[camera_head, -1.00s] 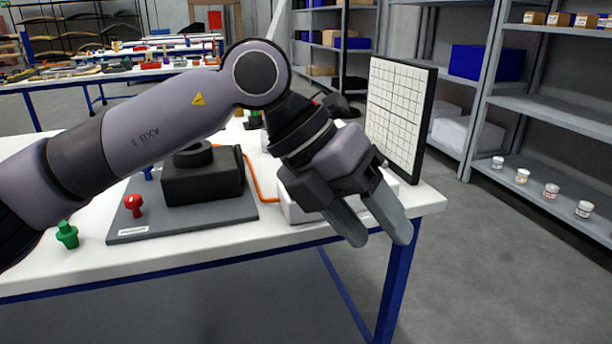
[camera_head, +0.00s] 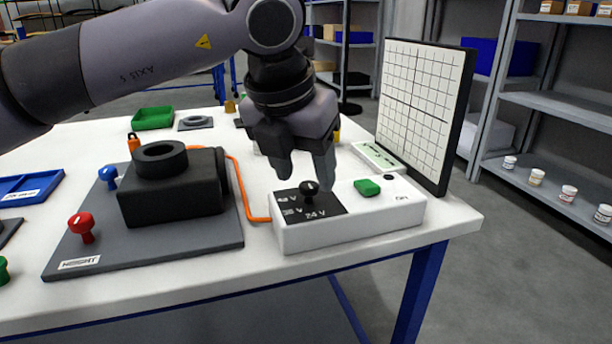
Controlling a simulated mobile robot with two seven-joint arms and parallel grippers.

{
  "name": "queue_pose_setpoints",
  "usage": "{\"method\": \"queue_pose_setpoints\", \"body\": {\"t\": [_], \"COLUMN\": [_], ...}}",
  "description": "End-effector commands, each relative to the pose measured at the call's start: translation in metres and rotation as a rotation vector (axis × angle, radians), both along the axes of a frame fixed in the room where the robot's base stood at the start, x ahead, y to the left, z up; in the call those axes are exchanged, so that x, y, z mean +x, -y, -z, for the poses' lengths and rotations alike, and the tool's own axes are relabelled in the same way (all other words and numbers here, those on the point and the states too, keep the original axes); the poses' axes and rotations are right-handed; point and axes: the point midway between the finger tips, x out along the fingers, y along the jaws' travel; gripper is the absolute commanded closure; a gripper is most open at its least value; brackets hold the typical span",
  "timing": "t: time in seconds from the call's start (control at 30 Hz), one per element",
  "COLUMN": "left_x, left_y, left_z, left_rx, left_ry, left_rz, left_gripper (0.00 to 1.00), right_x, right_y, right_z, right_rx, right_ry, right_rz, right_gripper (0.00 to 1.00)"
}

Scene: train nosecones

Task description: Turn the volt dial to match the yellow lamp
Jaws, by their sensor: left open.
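The volt dial (camera_head: 309,189) is a small black knob on a black panel printed with volt values. The lower label reads "24 V"; the others are hard to read. The panel is on the left of a white box (camera_head: 350,233) near the table's front right. My left gripper (camera_head: 305,178) points down just above the dial, open and empty, with its fingertips to either side of the knob's top; I cannot tell if they touch it. A small yellow thing (camera_head: 337,133) shows behind the gripper; I cannot tell whether it is the yellow lamp. My right gripper is not in view.
The box also bears a green button (camera_head: 367,187). An orange cable (camera_head: 241,190) runs to it, past a black block (camera_head: 170,205) on a grey plate (camera_head: 75,252). A red knob (camera_head: 82,226) stands left. A gridded board (camera_head: 422,100) stands behind right.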

Motion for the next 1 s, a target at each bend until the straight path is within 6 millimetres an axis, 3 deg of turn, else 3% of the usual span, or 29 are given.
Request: {"method": "queue_pose_setpoints", "body": {"t": [0.13,0.43,0.47,0.6,0.63,1.0], "left_x": [0.005,0.006,0.006,0.006,0.006,0.006], "left_y": [0.003,0.003,0.003,0.003,0.003,0.003], "left_z": [0.014,0.017,0.017,0.017,0.016,0.016], "left_rx": [0.0,-0.001,-0.001,-0.001,-0.001,-0.001], "left_ry": [0.0,0.001,0.001,0.001,0.001,-0.001], "left_rz": [0.0,0.001,0.001,0.001,0.001,0.046], "left_gripper": [0.46,0.46,0.49,0.95,1.0,1.0], "right_x": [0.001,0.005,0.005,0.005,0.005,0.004], "right_y": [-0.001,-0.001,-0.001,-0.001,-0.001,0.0], "right_z": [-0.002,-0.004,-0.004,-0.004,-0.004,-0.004], "right_rx": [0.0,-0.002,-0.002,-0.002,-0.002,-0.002], "right_ry": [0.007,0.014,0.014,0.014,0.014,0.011], "right_rz": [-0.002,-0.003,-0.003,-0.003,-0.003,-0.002], "right_gripper": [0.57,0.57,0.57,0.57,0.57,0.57]}}
